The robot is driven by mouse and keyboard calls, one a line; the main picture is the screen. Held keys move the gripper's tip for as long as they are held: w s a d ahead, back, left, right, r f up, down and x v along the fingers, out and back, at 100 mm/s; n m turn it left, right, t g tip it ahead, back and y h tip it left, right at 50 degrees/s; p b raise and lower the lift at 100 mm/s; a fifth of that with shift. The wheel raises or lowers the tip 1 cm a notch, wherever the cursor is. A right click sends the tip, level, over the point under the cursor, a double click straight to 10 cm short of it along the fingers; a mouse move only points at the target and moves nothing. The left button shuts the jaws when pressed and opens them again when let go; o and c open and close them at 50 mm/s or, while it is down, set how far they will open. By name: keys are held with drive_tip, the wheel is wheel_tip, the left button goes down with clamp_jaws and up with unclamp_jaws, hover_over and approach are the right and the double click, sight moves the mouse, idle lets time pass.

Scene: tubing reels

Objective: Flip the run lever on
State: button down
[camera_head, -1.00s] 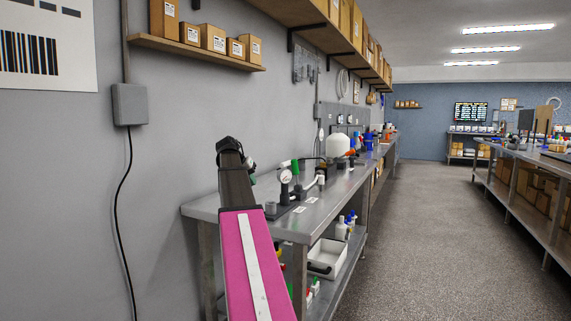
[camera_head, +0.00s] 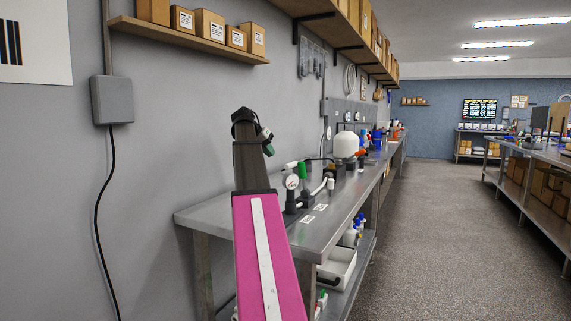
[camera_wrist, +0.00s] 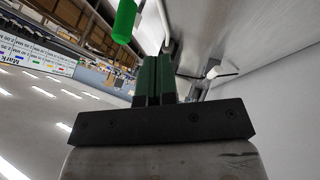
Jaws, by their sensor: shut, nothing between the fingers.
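My gripper (camera_wrist: 155,75) is shut and empty, its dark green fingers side by side in the wrist view. In the head view the gripper (camera_head: 268,148) shows small at the end of my arm, in front of the wall and above the bench's near part. A green upright handle (camera_head: 302,170) stands on the bench fixture beside a round white-faced gauge (camera_head: 291,182). A bright green grip (camera_wrist: 124,20) shows at the top of the wrist view, apart from the fingers. I cannot tell for sure which part is the run lever, or its position.
The steel bench (camera_head: 203,214) runs along the left wall, with a white tank (camera_head: 346,145) farther along it. A wooden shelf with boxes (camera_head: 190,38) hangs above. A white tray (camera_head: 338,268) sits on the lower shelf. The aisle floor (camera_head: 420,220) at right is clear.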

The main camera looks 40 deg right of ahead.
drive_tip(key=s+d+f, duration=0.3)
drive_tip(key=d+f, duration=0.4)
drive_tip(key=d, duration=0.1)
drive_tip(key=shift+s+d, duration=0.35)
drive_tip(key=shift+s, duration=0.05)
drive_tip(key=shift+s+r, duration=0.15)
drive_tip(key=s+d+m+t+y, duration=0.2)
drive_tip(key=s+d+t+y, duration=0.1)
drive_tip(key=s+d+t, duration=0.2)
drive_tip(key=shift+s+f+m+t+y, duration=0.3)
drive_tip(key=shift+s+t, duration=0.8)
drive_tip(key=shift+s, duration=1.25)
